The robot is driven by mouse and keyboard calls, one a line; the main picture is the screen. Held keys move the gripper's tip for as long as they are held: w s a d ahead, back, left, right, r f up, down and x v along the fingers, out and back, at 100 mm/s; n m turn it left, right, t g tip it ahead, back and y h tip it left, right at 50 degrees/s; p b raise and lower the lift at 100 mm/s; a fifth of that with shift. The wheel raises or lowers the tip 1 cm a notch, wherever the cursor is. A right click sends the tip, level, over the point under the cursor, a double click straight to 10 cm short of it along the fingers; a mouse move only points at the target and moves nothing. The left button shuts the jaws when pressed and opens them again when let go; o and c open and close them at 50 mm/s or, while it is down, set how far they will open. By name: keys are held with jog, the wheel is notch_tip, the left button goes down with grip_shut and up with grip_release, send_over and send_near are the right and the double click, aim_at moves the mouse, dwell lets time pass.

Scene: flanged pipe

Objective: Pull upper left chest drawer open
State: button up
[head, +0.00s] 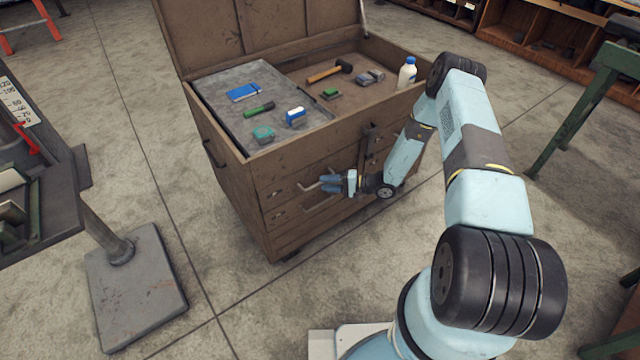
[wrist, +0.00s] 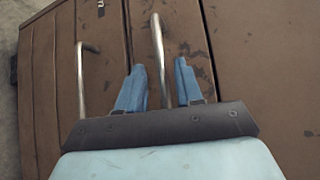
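The brown wooden chest (head: 235,195) stands with its lid raised and its drawer fronts facing my arm. The drawers look shut. My gripper (head: 326,184) is at the left part of the drawer front, at the upper metal handle (head: 308,188). In the wrist view, my gripper's two blue fingers (wrist: 160,88) are apart, with the upper handle's metal bar (wrist: 158,45) running between them. I see a gap beside the bar, and contact is not clear. A second, lower handle (wrist: 82,80) lies outside the fingers, to the left in the wrist view.
The open chest top holds a hammer (head: 330,71), a white bottle (head: 407,74) and several small items. A grey stand base (head: 137,290) is on the floor at left. A green metal frame (head: 585,110) stands at right. The floor before the chest's left part is clear.

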jog(key=shift+x, duration=1.45)
jog(key=shift+c, duration=0.4)
grip_shut()
